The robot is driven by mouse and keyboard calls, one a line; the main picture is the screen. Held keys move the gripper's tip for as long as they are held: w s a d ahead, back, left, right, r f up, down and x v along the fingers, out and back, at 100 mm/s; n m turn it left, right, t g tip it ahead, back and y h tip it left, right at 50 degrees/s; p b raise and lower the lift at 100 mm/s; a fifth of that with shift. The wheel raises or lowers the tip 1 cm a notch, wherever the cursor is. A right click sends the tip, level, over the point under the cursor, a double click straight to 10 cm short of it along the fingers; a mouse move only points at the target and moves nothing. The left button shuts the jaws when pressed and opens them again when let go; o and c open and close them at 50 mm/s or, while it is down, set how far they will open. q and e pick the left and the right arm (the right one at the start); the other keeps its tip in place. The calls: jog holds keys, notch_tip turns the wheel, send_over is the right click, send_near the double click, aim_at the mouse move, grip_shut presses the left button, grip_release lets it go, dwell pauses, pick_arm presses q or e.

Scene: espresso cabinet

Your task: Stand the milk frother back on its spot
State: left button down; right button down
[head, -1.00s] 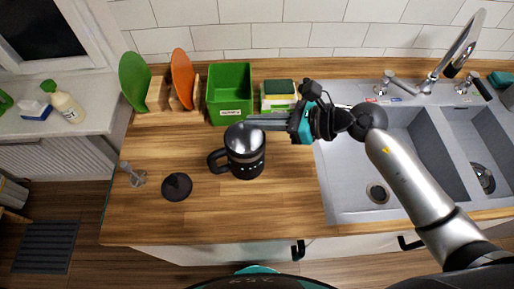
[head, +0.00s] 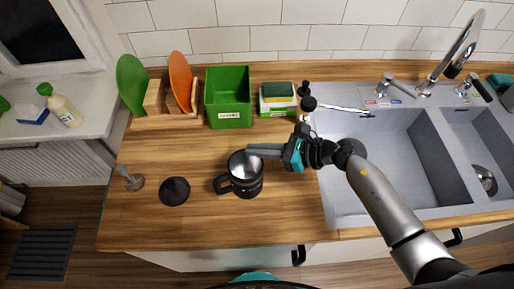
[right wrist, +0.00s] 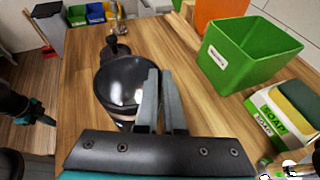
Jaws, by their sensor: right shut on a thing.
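The milk frother (head: 246,188) is a dark jug with a black handle on its left and a shiny grey top. It is upright over the front middle of the wooden counter; I cannot tell whether its base touches the wood. In the right wrist view its round top (right wrist: 118,85) is beside my fingers. My right gripper (head: 250,151) is shut on the frother at its upper right edge, reaching in from the right. A round black disc with a knob (head: 174,191) lies left of the frother.
A metal tamper-like tool (head: 130,179) stands at the counter's left. Behind are a green bin (head: 228,117), a rack with green and orange boards (head: 180,83), and a sponge box (head: 278,105). The sink (head: 345,205) is at right.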

jog(key=c, duration=1.5)
grip_release()
jog(key=shift+f, duration=0.2)
jog(key=o, duration=0.5)
jog(key=shift+r, duration=0.1)
jog(key=shift+r, duration=0.1)
jog(key=b+v, duration=0.1)
jog(key=v, duration=1.1)
